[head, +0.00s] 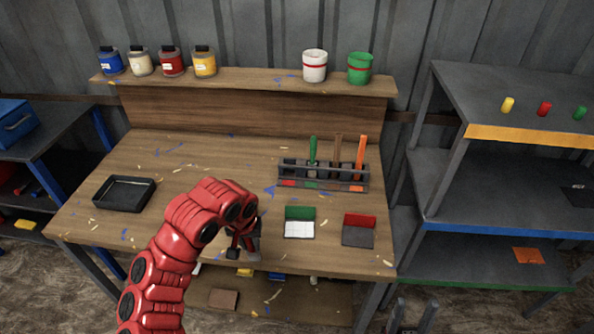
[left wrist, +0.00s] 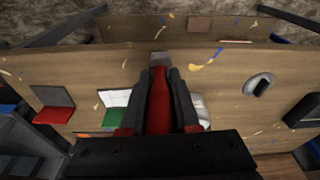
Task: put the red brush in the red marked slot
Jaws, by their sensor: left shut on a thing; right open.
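My left gripper (head: 243,240) is over the front of the workbench. In the left wrist view the left gripper (left wrist: 159,98) is shut on the red brush (left wrist: 160,85), with its handle between the dark fingers. In the head view my arm and gripper mostly hide the brush. The rack (head: 330,180) stands at the back right of the bench. Its red marked slot (head: 289,183) is at the left end and looks empty. Green (head: 313,150), brown (head: 337,150) and orange (head: 361,150) handles stand upright in the rack. My right gripper (head: 412,318) is open and empty at the bottom edge.
A black tray (head: 125,193) lies at the left. Jars and two buckets (head: 314,65) line the upper shelf. The bench middle is mostly clear.

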